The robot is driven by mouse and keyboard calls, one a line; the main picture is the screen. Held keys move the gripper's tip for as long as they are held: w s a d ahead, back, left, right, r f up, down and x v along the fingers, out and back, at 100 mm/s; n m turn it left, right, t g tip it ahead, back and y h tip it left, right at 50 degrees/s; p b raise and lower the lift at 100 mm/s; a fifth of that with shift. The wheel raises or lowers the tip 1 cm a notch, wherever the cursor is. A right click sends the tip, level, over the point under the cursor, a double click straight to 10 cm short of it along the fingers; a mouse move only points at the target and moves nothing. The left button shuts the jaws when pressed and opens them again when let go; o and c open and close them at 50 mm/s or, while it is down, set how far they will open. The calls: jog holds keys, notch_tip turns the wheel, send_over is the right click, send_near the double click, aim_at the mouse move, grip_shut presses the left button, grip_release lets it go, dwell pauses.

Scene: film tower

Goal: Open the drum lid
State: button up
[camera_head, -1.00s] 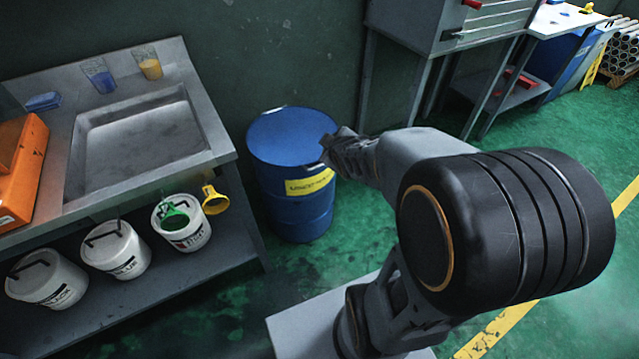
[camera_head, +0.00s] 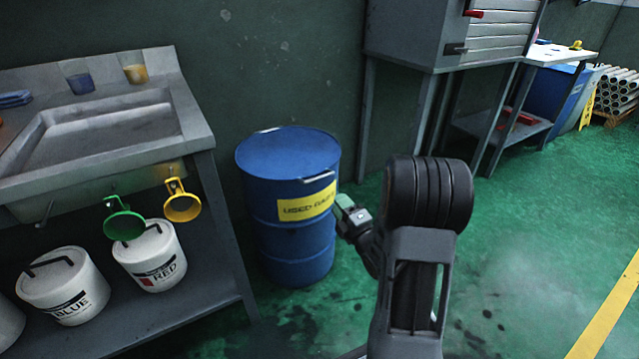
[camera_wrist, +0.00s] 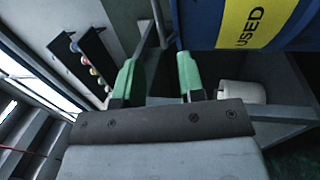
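A blue drum (camera_head: 290,240) stands on the floor with its blue lid (camera_head: 287,150) on and a yellow label reading "USED". A handle (camera_head: 318,177) shows at the lid's front right edge. My gripper (camera_head: 343,203) is beside the drum's right side, below the lid's rim; I cannot tell whether it touches. In the wrist view my gripper (camera_wrist: 156,78) has its two green fingers apart with nothing between them. The drum (camera_wrist: 215,25) fills the top right of the wrist view.
A steel sink bench (camera_head: 190,120) stands left of the drum, with green (camera_head: 124,224) and yellow funnels (camera_head: 182,206) at its front. White buckets (camera_head: 150,255) sit on its lower shelf. A grey cabinet (camera_head: 430,40) stands behind right. Green floor at right is clear.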

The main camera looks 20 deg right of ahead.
aim_at(319, 177)
jog(key=b+x, duration=0.2)
jog(key=x, duration=1)
jog(key=shift+r, duration=0.1)
grip_shut()
